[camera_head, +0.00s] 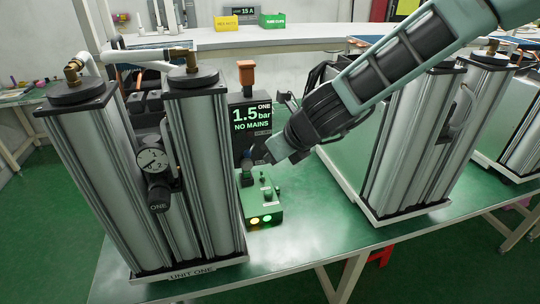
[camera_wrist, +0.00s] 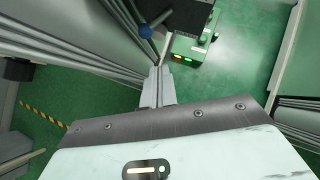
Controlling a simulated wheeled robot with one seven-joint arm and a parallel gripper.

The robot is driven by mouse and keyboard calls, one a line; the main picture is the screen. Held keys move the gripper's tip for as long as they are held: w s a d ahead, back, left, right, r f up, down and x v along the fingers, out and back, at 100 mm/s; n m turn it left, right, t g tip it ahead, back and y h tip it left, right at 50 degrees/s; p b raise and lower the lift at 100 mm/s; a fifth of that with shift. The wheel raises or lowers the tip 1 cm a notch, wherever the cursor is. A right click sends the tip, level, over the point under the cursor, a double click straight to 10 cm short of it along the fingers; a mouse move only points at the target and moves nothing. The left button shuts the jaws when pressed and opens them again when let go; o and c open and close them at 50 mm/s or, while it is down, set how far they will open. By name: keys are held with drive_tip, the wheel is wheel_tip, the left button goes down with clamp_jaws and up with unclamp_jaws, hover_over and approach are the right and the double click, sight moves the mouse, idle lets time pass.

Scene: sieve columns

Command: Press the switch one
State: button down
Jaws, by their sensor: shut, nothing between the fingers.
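A small green control box (camera_head: 262,205) stands on the bench beside the unit marked UNIT ONE. It carries small raised controls on top and has a yellow and a green lamp lit on its front. I cannot tell which control is the switch. The box also shows at the top of the wrist view (camera_wrist: 188,48). My gripper (camera_head: 274,154) is shut and empty, above and behind the box, apart from it. In the wrist view its closed fingers (camera_wrist: 159,75) point up the picture, left of the box.
A blue-topped fitting (camera_wrist: 146,31) is near my fingertips. Tall metal columns with a gauge (camera_head: 152,160) stand left; another column unit (camera_head: 410,140) stands right. The bench front (camera_head: 300,235) is clear.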

drive_tip(key=a+p+v, duration=0.1)
drive_tip(key=p+v, duration=0.1)
drive_tip(key=v, duration=0.7)
drive_tip(key=shift+s+d+r, duration=0.2)
drive_tip(key=shift+s+r, duration=0.2)
drive_tip(key=shift+s, duration=0.05)
drive_tip(key=s+d+f+n+g+h+b, duration=0.1)
drive_tip(key=s+d+f+n+g+b, duration=0.2)
drive_tip(key=s+n, duration=0.85)
drive_tip(key=s+f+n+g+h+b, duration=0.15)
drive_tip(key=s+f+n+b, duration=0.3)
drive_tip(key=s+n, duration=0.65)
drive_tip(key=s+d+f+n+g+h+b, duration=0.1)
drive_tip(key=s+d+f+n+h, duration=0.1)
drive_tip(key=d+n, duration=0.5)
drive_tip(key=f+n, duration=0.1)
drive_tip(key=n, duration=0.4)
drive_tip(key=shift+d, duration=0.3)
drive_tip(key=shift+f+h, duration=0.1)
drive_tip(key=shift+h, duration=0.15)
